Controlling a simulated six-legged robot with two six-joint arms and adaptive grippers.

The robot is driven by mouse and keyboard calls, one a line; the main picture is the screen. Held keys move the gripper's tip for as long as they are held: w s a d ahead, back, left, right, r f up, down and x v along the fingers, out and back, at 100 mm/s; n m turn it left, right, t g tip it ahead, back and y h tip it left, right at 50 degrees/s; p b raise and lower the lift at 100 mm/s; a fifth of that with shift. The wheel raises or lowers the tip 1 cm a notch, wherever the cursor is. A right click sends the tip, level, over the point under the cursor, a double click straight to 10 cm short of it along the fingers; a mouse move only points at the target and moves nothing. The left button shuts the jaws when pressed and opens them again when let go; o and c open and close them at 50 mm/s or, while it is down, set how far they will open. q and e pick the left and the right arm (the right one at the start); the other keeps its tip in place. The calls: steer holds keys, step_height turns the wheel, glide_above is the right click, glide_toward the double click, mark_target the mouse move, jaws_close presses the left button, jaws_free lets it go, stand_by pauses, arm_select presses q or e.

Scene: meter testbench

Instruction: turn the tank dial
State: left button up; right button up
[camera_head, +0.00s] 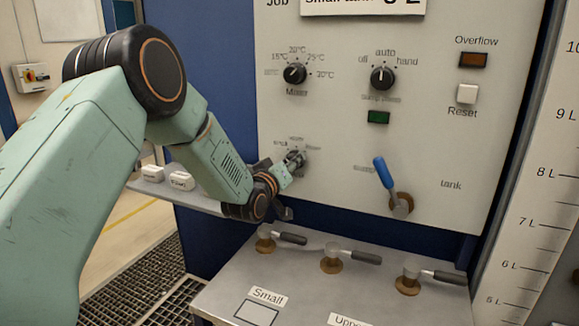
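A dark dial (295,159) with small, blurred labels around it sits on the lower left of the grey panel. I take it to be the tank dial; its pointer direction is not clear. My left arm comes in from the left, and my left gripper (288,168) is right at this dial, overlapping it in the picture. The fingers are small and partly merge with the dial, so I cannot tell whether they are closed on it. My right gripper is not in view.
Above are the mixer dial (295,73) and the off/auto/hand dial (382,77). A blue-handled lever (385,173) stands to the right. Several valves with dark handles, one at the left (266,240), rise from the bench (330,295) below. A small shelf (205,202) lies behind my arm.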

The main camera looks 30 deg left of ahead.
arm_select(q)
steer(key=shift+f+n, duration=0.1)
steer(key=shift+n, duration=0.3)
steer(key=o, duration=1.2)
steer(key=shift+w+d+f, duration=0.1)
steer(key=shift+w, duration=0.15)
steer(key=shift+s, duration=0.1)
steer(key=shift+s+r, duration=0.2)
steer(key=shift+s+d, duration=0.15)
steer(key=shift+s, duration=2.85)
steer(key=shift+s+d, duration=0.1)
steer(key=shift+s, duration=2.85)
steer(key=shift+w, duration=0.1)
